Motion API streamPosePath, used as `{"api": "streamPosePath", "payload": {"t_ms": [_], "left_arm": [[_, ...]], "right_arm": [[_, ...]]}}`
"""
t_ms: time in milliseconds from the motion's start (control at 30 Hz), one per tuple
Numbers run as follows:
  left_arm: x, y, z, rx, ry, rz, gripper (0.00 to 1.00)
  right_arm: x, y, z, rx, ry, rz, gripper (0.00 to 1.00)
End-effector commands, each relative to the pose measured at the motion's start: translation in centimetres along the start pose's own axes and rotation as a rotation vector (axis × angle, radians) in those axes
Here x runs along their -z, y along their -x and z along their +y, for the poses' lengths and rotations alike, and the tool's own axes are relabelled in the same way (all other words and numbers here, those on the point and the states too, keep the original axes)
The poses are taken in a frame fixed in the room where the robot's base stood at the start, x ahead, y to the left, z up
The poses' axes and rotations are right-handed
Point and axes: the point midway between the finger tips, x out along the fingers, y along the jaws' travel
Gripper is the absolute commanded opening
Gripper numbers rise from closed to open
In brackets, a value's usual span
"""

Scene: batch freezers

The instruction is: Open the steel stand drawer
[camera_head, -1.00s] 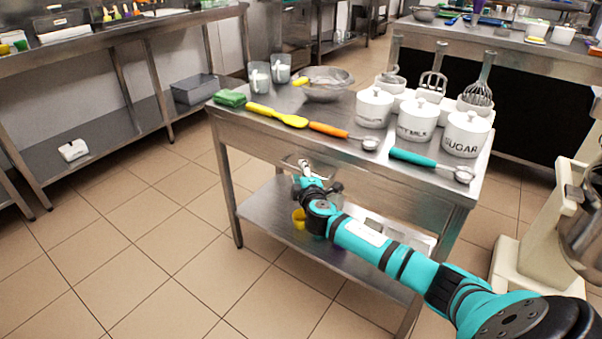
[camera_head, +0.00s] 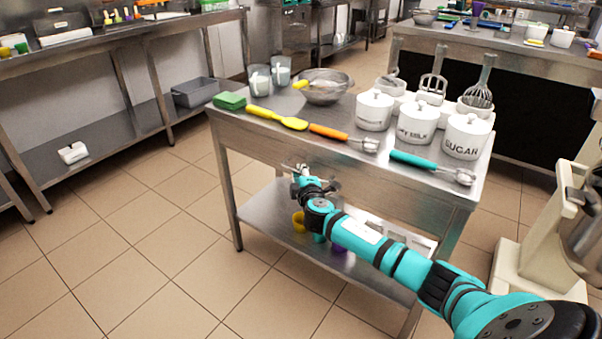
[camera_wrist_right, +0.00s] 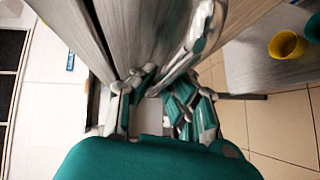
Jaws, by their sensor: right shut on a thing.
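The steel stand (camera_head: 340,165) is a metal table in the middle of the head view. Its drawer front (camera_head: 262,145) is the plain steel face below the top, and I see no clear gap along its upper edge. My right gripper (camera_head: 297,170) is at this front, with its arm reaching in from the lower right. In the right wrist view my gripper's (camera_wrist_right: 158,95) fingers are shut on the drawer handle, close against the grey steel front (camera_wrist_right: 140,30). My left gripper is not in view.
A yellow cup (camera_head: 298,221) stands on the lower shelf. The tiled floor (camera_head: 150,240) at left is clear.

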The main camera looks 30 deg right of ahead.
Motion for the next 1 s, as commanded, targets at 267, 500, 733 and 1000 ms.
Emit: {"api": "streamPosePath", "payload": {"t_ms": [267, 500, 733, 1000], "left_arm": [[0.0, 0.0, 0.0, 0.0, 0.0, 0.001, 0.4], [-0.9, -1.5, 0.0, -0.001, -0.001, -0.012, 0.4], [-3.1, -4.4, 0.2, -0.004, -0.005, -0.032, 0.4], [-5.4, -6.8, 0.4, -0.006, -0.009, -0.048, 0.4]], "right_arm": [[0.1, 0.1, 0.2, -0.003, -0.003, 0.0, 0.0], [1.7, 1.6, -0.2, 0.0, -0.007, 0.002, 0.0], [5.3, 5.2, -1.2, 0.002, -0.009, 0.003, 0.0], [10.3, 10.2, -2.7, 0.001, -0.011, 0.002, 0.0]]}}
